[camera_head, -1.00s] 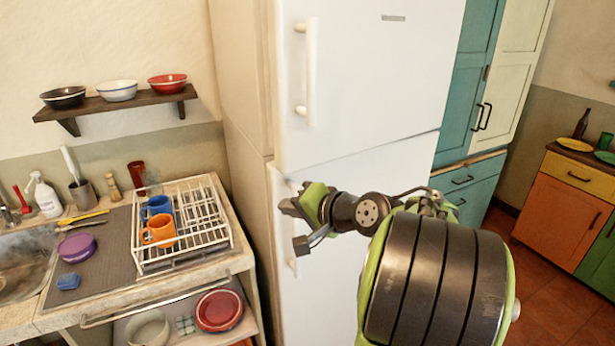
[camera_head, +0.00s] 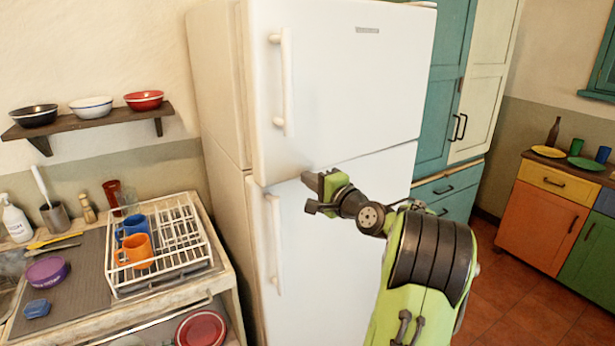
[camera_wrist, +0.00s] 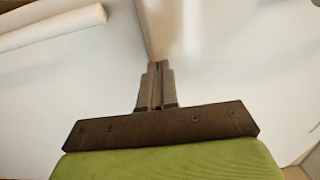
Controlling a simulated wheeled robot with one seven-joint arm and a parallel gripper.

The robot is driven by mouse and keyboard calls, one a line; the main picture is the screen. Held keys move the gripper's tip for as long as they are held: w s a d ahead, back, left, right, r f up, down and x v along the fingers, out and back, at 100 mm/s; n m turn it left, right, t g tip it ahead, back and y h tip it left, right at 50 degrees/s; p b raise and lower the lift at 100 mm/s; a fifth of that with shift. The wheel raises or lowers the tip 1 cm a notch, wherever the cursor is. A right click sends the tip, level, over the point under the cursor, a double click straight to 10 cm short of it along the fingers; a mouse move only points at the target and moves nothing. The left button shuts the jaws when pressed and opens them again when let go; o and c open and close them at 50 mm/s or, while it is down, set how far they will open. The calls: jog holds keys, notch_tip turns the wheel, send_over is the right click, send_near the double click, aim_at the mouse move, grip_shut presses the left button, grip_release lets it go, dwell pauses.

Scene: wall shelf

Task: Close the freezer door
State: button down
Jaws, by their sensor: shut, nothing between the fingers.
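The white fridge-freezer has an upper door (camera_head: 350,80) and a lower door (camera_head: 340,235), each with a vertical white handle on its left side. The upper door's lower left corner stands out a little past the lower door, so it looks slightly ajar. My gripper (camera_head: 313,181) is shut and empty, in front of the seam between the doors, right of the handles. In the wrist view the closed fingertips (camera_wrist: 156,66) point at a corner edge between two pale surfaces, with a handle (camera_wrist: 50,25) at upper left. I cannot tell whether they touch.
A counter with a white dish rack (camera_head: 165,245) and mugs stands left of the fridge, below a wall shelf (camera_head: 90,122) with bowls. A teal cabinet (camera_head: 440,110) adjoins the fridge on the right. Open floor (camera_head: 510,290) lies at lower right.

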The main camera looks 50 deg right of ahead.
jog(key=shift+w+d, duration=0.1)
jog(key=shift+w, duration=0.55)
